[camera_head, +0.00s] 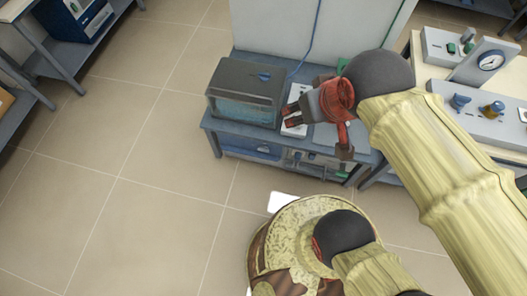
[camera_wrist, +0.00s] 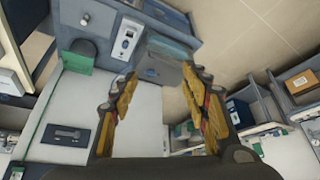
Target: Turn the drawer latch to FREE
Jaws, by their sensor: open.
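My gripper (camera_head: 317,131) is open and empty, above the right part of a low blue-grey bench in the head view. In the wrist view its two ridged yellow fingers stand wide apart, with the gap between their tips (camera_wrist: 162,77) in front of a grey box. This dark grey box (camera_head: 232,77) has a small blue handle-like part (camera_head: 264,76) on top; both also show in the wrist view, the box (camera_wrist: 168,75) between the fingertips. A dark plate with a small bar (camera_wrist: 70,134) sits on a pale panel at the lower left. I cannot tell which part is the drawer latch; no FREE marking is readable.
A white device (camera_wrist: 127,38) stands next to the grey box. The low bench (camera_head: 212,133) has a cluttered lower shelf. At right, a pale table carries a gauge (camera_head: 490,60) and a knobbed panel (camera_head: 480,122). Tiled floor (camera_head: 130,160) at left is clear.

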